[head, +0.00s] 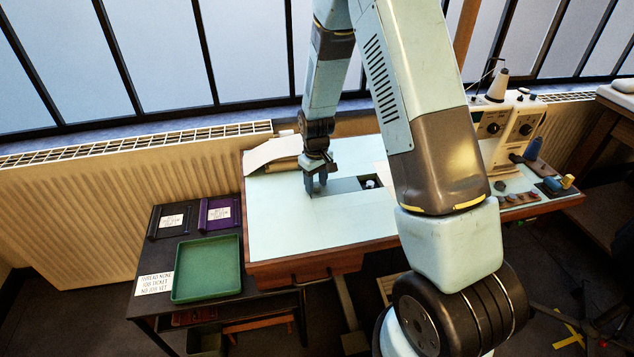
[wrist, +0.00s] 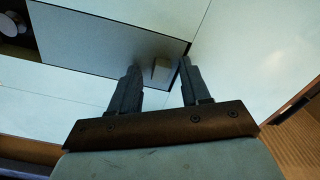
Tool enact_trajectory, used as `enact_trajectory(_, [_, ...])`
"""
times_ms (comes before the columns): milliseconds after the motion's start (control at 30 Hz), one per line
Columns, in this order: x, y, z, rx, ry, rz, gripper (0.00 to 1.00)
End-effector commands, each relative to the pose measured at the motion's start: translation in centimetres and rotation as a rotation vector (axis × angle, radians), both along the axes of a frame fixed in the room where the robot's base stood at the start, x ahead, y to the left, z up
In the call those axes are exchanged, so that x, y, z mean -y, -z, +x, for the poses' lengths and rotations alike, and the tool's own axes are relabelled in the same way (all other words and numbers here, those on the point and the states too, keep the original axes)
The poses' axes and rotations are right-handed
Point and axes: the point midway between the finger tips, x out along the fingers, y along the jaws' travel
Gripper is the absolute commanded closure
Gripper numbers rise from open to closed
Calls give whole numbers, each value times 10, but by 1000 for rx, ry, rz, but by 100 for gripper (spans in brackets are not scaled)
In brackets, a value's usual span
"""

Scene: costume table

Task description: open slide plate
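The slide plate (wrist: 100,35) is a flat grey panel set in the pale table top, with a small raised tab (wrist: 161,70) near one end. It also shows in the head view (head: 345,186), just right of my gripper (head: 316,187). In the wrist view my gripper (wrist: 159,68) is open, its two dark fingers on either side of the tab. I cannot tell whether either finger touches it. Beyond the plate's other end is a dark opening (head: 371,189) with a small pale round part (head: 370,183) in it.
The sewing machine (head: 497,125) stands at the right, partly hidden by my arm. A lower dark table on the left holds a green tray (head: 207,270) and two small trays. The table's front left is clear.

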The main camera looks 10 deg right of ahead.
Motion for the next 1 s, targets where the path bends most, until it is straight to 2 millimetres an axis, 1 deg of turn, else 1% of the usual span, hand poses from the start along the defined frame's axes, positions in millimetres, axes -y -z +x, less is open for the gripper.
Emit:
enact_trajectory(233, [0, -2, 0, 0, 0, 0, 53])
enact_trajectory(367, [0, -12, 1, 2, 0, 1, 53])
enact_trajectory(467, [0, -27, 1, 3, 0, 1, 53])
enact_trajectory(900, [0, -108, 1, 3, 0, 1, 53])
enact_trajectory(1000, [0, -121, 1, 2, 0, 1, 53])
